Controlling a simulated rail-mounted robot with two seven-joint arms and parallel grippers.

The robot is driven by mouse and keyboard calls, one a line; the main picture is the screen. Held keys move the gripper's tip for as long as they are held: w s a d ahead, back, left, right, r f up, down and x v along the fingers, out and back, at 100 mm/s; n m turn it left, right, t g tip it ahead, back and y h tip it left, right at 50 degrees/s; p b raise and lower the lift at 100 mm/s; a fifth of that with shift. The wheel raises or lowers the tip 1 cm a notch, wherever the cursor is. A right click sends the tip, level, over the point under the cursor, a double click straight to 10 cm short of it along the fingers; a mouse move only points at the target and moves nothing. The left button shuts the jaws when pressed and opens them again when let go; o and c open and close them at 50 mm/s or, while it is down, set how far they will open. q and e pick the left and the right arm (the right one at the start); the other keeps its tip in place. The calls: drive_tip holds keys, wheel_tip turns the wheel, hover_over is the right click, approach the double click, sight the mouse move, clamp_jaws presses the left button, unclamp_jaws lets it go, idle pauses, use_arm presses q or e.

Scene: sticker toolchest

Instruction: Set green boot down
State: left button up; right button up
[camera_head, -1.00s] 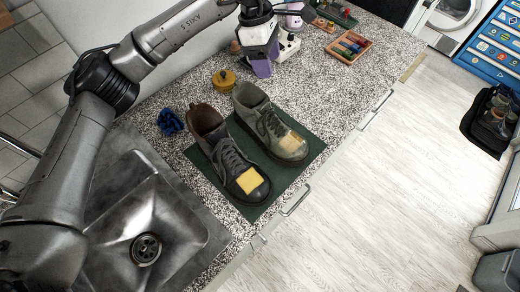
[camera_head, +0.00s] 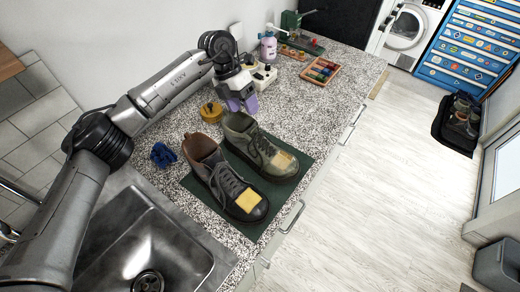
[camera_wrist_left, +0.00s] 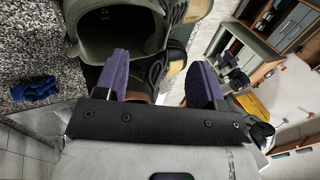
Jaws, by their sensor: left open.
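The green boot (camera_head: 264,152) stands upright on the dark green mat (camera_head: 291,190), with a yellowish patch on its toe. A dark brown-black boot (camera_head: 222,181) with a yellow square on its toe stands beside it on the mat. My left gripper (camera_head: 242,103), with purple fingers, is open and empty just behind the green boot's heel, apart from it as far as I can tell. In the left wrist view the green boot's collar (camera_wrist_left: 112,32) is at the top left, and the dark boot shows beyond the spread fingers (camera_wrist_left: 162,80). My right gripper is not in view.
A yellow round object (camera_head: 211,112) sits left of my gripper. A blue crumpled item (camera_head: 162,155) lies left of the boots. The sink (camera_head: 150,240) is in front.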

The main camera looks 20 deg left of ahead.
sight(251, 127)
use_arm(q)
drive_tip(key=shift+p+x, duration=0.35)
drive_tip(key=shift+x, duration=1.6)
drive_tip(key=shift+s+d+f+p, duration=0.1)
drive_tip(key=shift+f+p, duration=0.1)
drive_tip(key=shift+p, duration=0.1)
drive_tip(key=p+x, duration=0.1)
drive_tip(key=x, duration=0.2)
drive_tip(key=shift+s+f+p, duration=0.1)
drive_tip(key=shift+f+p, duration=0.05)
drive_tip(key=shift+p, duration=0.2)
drive_tip(key=shift+d+f, duration=0.15)
drive_tip(key=shift+f, duration=0.5)
clamp_jaws()
drive_tip(key=shift+r, duration=0.1)
